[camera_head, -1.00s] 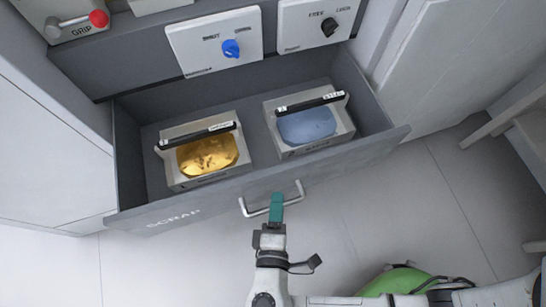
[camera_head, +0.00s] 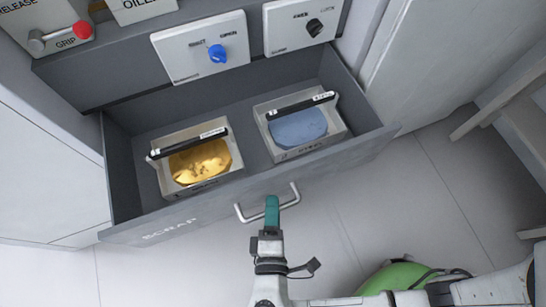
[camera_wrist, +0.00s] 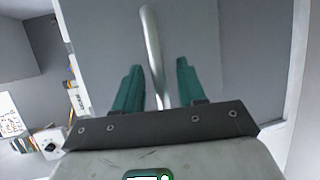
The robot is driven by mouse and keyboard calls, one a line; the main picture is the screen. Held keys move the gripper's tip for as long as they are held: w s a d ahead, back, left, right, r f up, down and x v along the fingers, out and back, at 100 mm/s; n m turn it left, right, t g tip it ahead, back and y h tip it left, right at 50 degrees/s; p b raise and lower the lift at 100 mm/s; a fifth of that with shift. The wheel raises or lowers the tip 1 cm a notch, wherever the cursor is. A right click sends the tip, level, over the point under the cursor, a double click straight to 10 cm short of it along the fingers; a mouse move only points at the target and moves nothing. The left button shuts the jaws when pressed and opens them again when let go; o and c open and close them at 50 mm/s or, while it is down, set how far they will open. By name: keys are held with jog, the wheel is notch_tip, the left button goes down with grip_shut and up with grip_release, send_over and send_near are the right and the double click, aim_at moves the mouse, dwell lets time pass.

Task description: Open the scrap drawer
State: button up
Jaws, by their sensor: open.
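The grey scrap drawer (camera_head: 160,226), marked SCRAP on its front, is pulled well out in the head view, with its inside showing. Its silver bar handle (camera_head: 246,219) is on the front face. My gripper (camera_head: 272,203) is at the handle. In the wrist view my gripper (camera_wrist: 156,85) has its two green fingers apart, with the handle bar (camera_wrist: 152,50) running between them. The bar looks clear of at least the right finger.
Inside the drawer are a bin with yellow contents (camera_head: 200,160) and a bin with blue contents (camera_head: 298,127). Above are panels with a blue knob (camera_head: 217,53), a black knob (camera_head: 314,27) and a red-ended lever (camera_head: 82,30). Open floor (camera_head: 340,230) lies in front.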

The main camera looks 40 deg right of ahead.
jog(key=v, duration=1)
jog(key=shift+s+a+p, duration=0.2)
jog(key=shift+p, duration=0.1)
